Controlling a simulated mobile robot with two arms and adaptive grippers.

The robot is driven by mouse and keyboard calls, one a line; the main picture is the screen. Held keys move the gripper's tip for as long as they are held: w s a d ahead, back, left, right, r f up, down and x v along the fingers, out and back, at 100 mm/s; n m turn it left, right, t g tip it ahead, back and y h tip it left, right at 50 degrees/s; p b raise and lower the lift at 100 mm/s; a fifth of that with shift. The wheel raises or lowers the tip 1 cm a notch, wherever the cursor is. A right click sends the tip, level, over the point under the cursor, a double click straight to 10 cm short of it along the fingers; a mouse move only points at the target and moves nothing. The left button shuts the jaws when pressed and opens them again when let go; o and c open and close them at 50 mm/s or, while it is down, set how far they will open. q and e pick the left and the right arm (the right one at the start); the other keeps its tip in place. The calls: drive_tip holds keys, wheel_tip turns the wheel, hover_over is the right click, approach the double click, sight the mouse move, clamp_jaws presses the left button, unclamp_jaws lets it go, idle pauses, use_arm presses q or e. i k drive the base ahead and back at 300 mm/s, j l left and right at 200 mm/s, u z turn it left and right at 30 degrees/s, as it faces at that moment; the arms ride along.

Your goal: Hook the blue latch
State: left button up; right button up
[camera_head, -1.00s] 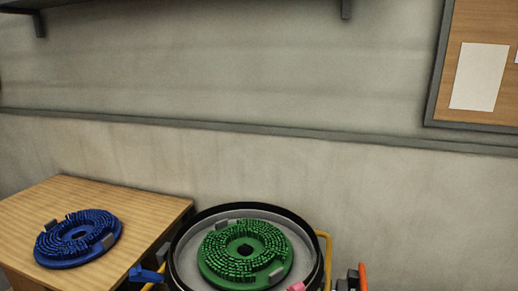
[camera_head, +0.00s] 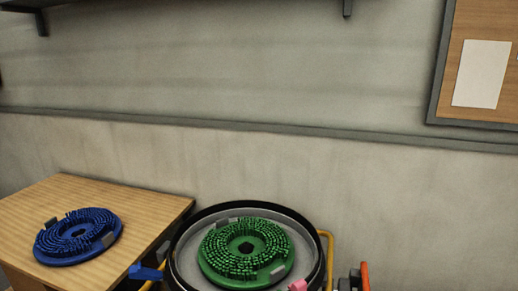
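A blue latch-like part (camera_head: 146,272) shows low in the view, at the left outer side of a round black-rimmed tank (camera_head: 174,255). Its lower end and how it meets the tank are hard to make out. A round green brush disc (camera_head: 218,262) lies inside the tank. A small pink part (camera_head: 298,286) shows at the tank's lower right rim, cut by the bottom edge. Neither of my grippers is in view.
A wooden table (camera_head: 150,205) at the left carries a round blue brush disc (camera_head: 60,254). A yellow bar (camera_head: 329,250) and an orange handle-like part (camera_head: 365,276) stand right of the tank. A wall with a corkboard (camera_head: 490,25) is behind.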

sight(137, 272)
drive_tip(key=j+u, duration=0.25)
drive_tip(key=j, duration=0.35)
drive_tip(key=i+j+u, duration=0.2)
drive_tip(key=j, duration=0.4)
drive_tip(key=k+z, duration=0.1)
drive_tip(key=z, duration=0.25)
drive_tip(key=i+j+z, duration=0.15)
drive_tip(key=j+z, duration=0.2)
drive_tip(key=i+j+z, duration=0.1)
drive_tip(key=j+z, duration=0.65)
drive_tip(key=j, duration=0.15)
drive_tip(key=i, duration=0.05)
